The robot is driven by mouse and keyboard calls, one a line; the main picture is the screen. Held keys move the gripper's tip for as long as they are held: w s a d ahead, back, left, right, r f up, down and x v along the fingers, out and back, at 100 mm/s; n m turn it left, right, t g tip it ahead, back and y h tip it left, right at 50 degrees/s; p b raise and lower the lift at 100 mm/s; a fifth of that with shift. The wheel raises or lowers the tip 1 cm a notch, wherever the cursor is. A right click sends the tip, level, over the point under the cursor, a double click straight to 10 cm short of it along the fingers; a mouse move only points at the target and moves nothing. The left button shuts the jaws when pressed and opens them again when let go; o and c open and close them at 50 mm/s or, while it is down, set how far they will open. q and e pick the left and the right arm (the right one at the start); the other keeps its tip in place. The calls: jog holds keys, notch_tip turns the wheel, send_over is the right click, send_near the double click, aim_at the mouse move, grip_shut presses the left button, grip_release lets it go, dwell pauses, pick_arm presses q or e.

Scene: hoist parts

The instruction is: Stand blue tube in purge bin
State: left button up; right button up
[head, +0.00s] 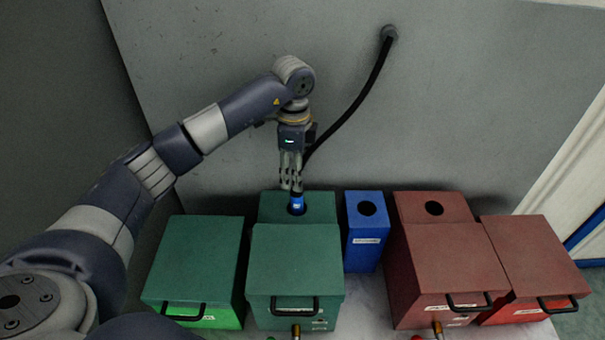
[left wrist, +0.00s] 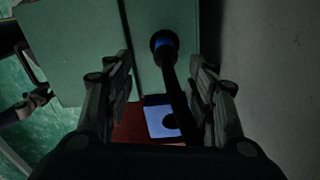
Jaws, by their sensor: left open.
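The blue tube (head: 297,202) stands in the round hole in the top of the rear green box (head: 325,206). Only its blue upper part shows; the rest is hidden in the box. In the left wrist view a bit of blue (left wrist: 162,44) shows at the dark hole. My left gripper (head: 291,186) points down just above the tube. Its fingers (left wrist: 164,70) are spread apart, with no tube gripped between them. I cannot read which box is the purge bin. My right gripper is not in view.
A black hose (head: 353,109) runs from the wall down behind my left gripper. A blue box (head: 363,244) with a hole, red boxes (head: 452,254) and green boxes (head: 197,254) with handles stand close by. The grey wall (head: 480,90) is behind them.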

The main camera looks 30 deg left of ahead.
aim_at(297, 201)
pick_arm(q)
jog(key=shift+w+f, duration=0.25)
jog(key=shift+f, duration=0.35)
jog(key=shift+w+f, duration=0.25)
notch_tip(297, 201, down, 9)
jog(key=shift+r+p, duration=0.1)
jog(key=shift+p, duration=0.5)
jog(key=shift+f, duration=0.75)
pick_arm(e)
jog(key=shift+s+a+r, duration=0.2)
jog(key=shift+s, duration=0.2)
pick_arm(q)
jog(key=shift+c, duration=0.2)
